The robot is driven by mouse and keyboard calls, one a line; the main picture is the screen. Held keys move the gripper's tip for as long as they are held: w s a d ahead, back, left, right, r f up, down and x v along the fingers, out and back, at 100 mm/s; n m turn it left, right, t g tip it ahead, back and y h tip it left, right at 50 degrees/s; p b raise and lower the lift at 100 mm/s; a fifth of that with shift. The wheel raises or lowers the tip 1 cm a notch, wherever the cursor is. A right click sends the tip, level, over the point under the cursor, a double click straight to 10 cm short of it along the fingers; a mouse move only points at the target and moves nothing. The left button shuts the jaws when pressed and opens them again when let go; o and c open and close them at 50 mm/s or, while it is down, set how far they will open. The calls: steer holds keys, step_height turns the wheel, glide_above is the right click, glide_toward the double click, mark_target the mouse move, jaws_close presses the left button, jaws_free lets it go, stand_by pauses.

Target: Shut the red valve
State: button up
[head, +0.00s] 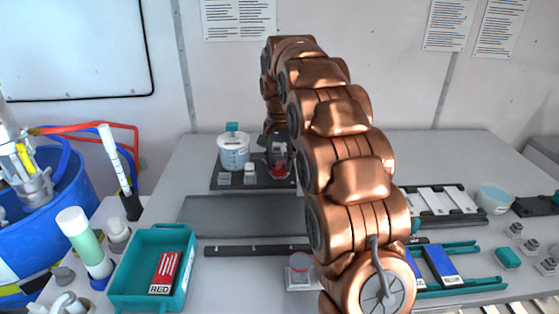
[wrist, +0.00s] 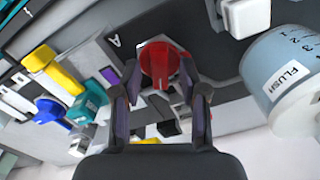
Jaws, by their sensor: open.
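The red valve handle (wrist: 158,62) shows in the wrist view, between the fingertips of my gripper (wrist: 160,78). The jaws are open around it, with a finger on each side. I cannot tell whether either finger touches it. In the head view a bit of the red valve (head: 278,171) shows at the right of a dark plate, below my gripper (head: 276,148), which points down there. My arm hides part of that area, and the body of the valve is mostly hidden.
A white cup marked FLUSH (wrist: 290,78) stands close to my gripper; it also shows in the head view (head: 233,153). A yellow handle (wrist: 62,78) and a blue handle (wrist: 52,113) lie left in the wrist view. A teal tray (head: 122,283) holds a red box (head: 164,272).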

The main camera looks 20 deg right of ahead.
steer(key=shift+f, duration=0.15)
steer(key=shift+c, duration=0.3)
jaws_close()
